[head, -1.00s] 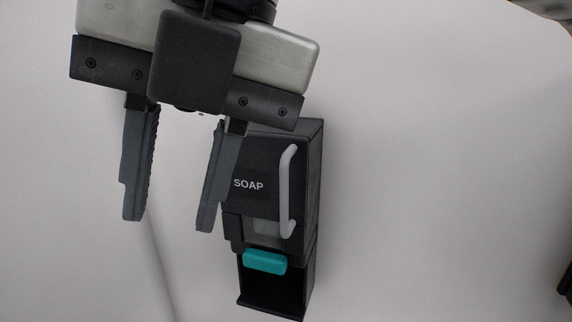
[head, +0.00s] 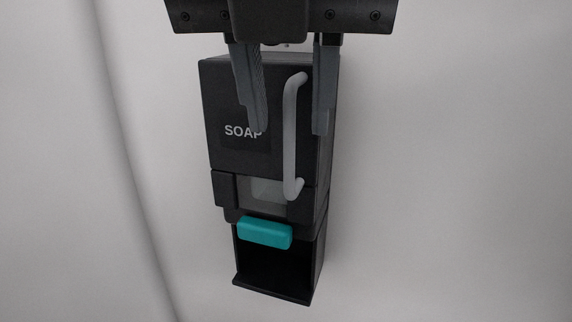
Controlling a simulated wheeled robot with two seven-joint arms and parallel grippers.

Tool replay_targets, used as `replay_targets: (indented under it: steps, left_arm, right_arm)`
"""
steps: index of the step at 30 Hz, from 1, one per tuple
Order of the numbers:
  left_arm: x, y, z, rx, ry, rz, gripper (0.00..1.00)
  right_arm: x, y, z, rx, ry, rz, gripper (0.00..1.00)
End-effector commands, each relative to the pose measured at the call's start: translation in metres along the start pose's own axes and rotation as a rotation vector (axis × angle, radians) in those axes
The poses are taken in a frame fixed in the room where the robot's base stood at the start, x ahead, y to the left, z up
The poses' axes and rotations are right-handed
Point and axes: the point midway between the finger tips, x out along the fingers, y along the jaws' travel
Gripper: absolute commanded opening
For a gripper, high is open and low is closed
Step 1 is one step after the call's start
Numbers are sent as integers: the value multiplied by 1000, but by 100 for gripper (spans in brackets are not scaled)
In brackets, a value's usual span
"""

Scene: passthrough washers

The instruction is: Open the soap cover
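The black soap dispenser (head: 225,155) hangs on the wall in the middle of the head view. Its cover (head: 222,95) carries the word SOAP and appears closed. A grey vertical handle (head: 290,145) runs along the right side of the cover. A teal push bar (head: 264,233) sits below the cover. My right gripper (head: 291,130) comes from above and is open. One finger is to the left of the handle, partly over the SOAP lettering, and the other is to its right. I cannot tell whether either finger touches the handle. My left gripper is not in view.
A pale wall (head: 440,170) surrounds the dispenser, with a dark curved line (head: 122,150) at the left. The space to the right of the dispenser and below it is clear.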

Motion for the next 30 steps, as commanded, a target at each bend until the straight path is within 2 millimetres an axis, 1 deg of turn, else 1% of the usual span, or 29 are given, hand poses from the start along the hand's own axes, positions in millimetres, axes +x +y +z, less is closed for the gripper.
replay_targets:
  steps: [1,6,11,19,20,21,22,23,30]
  left_arm:
    - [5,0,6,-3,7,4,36]
    - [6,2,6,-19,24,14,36]
    - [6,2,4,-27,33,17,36]
    - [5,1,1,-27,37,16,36]
    - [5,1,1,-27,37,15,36]
    - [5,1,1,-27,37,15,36]
    - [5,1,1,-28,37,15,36]
    - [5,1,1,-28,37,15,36]
    - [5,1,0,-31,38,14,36]
  right_arm:
    - [14,-2,-4,4,0,-1,31]
    - [32,-5,-7,12,1,-5,31]
    - [38,-6,-8,16,1,-4,31]
    - [38,-6,-8,16,2,-5,31]
    - [38,-6,-8,16,2,-5,25]
    - [38,-6,-8,16,2,-5,14]
    - [38,-6,-8,16,2,-5,6]
    - [38,-6,-8,16,2,-5,0]
    - [38,-5,-8,17,2,-6,0]
